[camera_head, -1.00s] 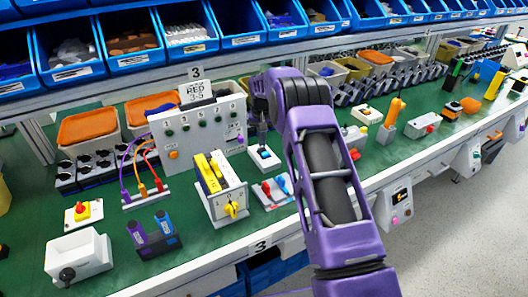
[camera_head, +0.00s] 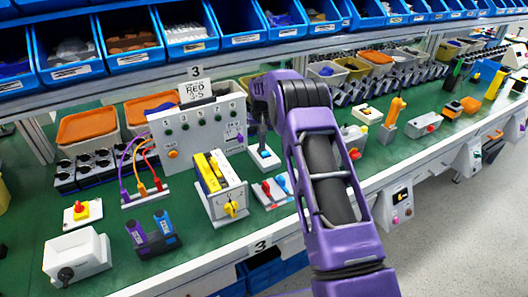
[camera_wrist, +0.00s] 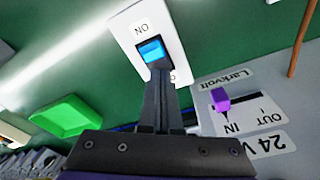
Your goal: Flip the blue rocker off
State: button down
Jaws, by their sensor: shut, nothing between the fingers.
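The blue rocker (camera_wrist: 152,50) sits in a white plate (camera_wrist: 175,22) on the green bench top in the wrist view. The word ON is printed at one end of the plate; the label at the other end is mostly hidden by my fingers. My gripper (camera_wrist: 160,68) is shut and empty. Its fingertips are at the rocker's end away from the ON label and overlap it in the picture; I cannot tell whether they touch.
A grey panel (camera_head: 205,135) with several knobs stands left of my gripper. A unit with yellow parts (camera_head: 220,190) and a small plate with red and blue levers (camera_head: 272,192) are in front. A purple slider (camera_wrist: 221,100) lies close to the fingers in the wrist view.

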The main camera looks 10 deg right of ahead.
jog(key=shift+f, duration=0.35)
jog(key=shift+r, duration=0.15)
jog(key=shift+r+p, duration=1.6)
jog(key=shift+r, duration=1.8)
